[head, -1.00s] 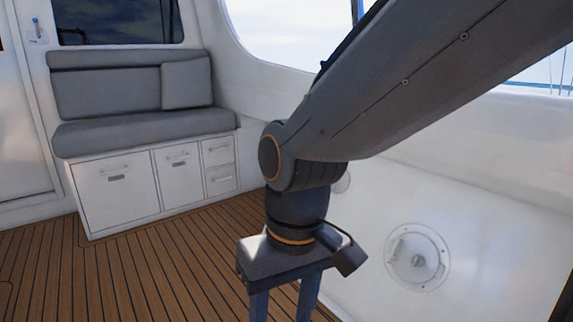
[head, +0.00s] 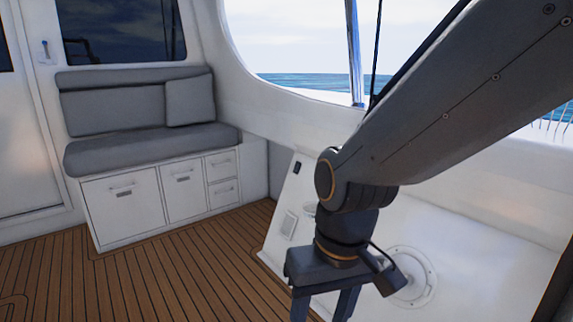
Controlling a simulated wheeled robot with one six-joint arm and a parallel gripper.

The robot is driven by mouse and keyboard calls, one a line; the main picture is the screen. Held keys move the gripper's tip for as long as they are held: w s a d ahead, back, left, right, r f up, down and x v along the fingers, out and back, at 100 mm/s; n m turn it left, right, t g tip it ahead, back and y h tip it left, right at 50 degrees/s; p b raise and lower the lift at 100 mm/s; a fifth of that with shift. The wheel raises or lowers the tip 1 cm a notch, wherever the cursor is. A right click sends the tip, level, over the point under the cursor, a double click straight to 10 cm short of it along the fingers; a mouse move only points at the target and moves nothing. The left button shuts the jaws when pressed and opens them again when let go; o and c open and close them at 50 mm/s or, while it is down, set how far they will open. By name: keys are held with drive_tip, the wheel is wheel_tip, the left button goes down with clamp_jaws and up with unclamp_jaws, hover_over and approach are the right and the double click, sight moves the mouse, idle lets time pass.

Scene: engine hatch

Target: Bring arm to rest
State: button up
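My arm (head: 440,120) reaches in from the upper right in the head view and bends down at the wrist joint. My gripper (head: 323,307) hangs pointing down at the bottom of the view. The fingertips are cut off by the lower edge of the picture. The gripper is in front of a white side panel with a round hatch (head: 421,278), which the wrist partly covers.
A grey cushioned bench (head: 150,143) on white drawers (head: 124,207) stands at the back left. A white door (head: 25,150) is at the far left. The wooden deck (head: 180,275) is clear. A white side wall (head: 300,112) runs along the right, with sea beyond.

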drive_tip(key=s+d+r+m+h+p, duration=0.1)
drive_tip(key=s+d+r+m+p, duration=0.1)
drive_tip(key=d+r+p, duration=1.2)
wheel_tip(320, 180, up, 3)
drive_tip(key=m+p, duration=0.1)
drive_tip(key=p, duration=0.6)
drive_tip(key=shift+f+m, duration=0.2)
drive_tip(key=shift+m, duration=0.1)
